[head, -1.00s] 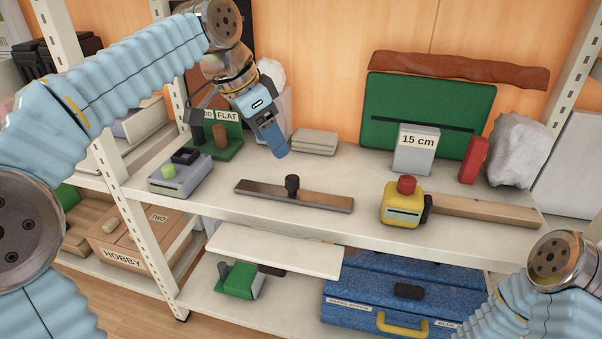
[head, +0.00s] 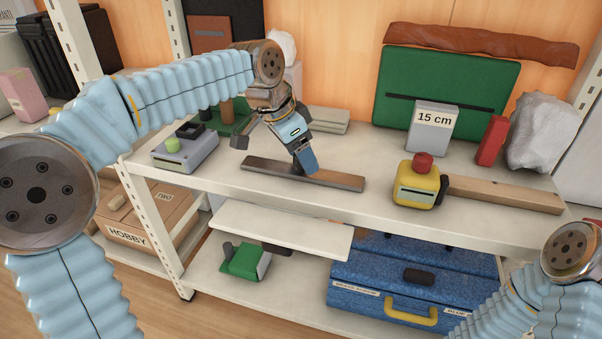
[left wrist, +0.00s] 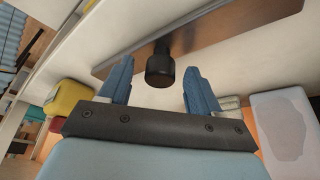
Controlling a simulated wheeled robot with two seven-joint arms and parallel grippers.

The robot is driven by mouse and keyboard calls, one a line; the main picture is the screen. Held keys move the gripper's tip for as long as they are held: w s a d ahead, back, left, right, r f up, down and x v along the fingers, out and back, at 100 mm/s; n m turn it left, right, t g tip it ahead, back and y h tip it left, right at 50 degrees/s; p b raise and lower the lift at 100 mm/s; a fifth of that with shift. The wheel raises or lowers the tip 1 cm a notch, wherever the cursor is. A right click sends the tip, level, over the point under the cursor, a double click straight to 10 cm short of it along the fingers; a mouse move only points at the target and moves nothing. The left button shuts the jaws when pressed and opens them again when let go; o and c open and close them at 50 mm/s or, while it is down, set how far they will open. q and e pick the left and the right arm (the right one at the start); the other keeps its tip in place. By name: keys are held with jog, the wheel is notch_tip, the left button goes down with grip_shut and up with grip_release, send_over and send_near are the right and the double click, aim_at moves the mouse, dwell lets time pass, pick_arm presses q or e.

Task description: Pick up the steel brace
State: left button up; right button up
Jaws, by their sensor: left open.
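The steel brace (head: 335,180) is a long flat metal bar lying on the upper shelf near its front edge. Its dark upright knob (left wrist: 160,68) shows in the left wrist view, and my gripper hides it in the head view. My left gripper (head: 308,170) is open and hangs over the middle of the brace. In the left wrist view its two blue fingers (left wrist: 158,88) stand apart on either side of the knob, with gaps showing at both sides. My right gripper is out of view; only part of that arm shows at lower right.
A yellow tape-measure-like block (head: 416,186) with a red top stands right of the brace, beside a wooden plank (head: 510,196). A grey device (head: 185,150) stands to the left. Behind are flat grey slabs (head: 328,116), a "15 cm" block (head: 432,128) and a green case (head: 470,75).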

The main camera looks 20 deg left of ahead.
pick_arm(q)
jog(key=shift+f, duration=0.2)
jog(key=c, duration=1.2)
grip_shut()
jog(key=shift+d+r, duration=0.1)
jog(key=shift+r, duration=0.05)
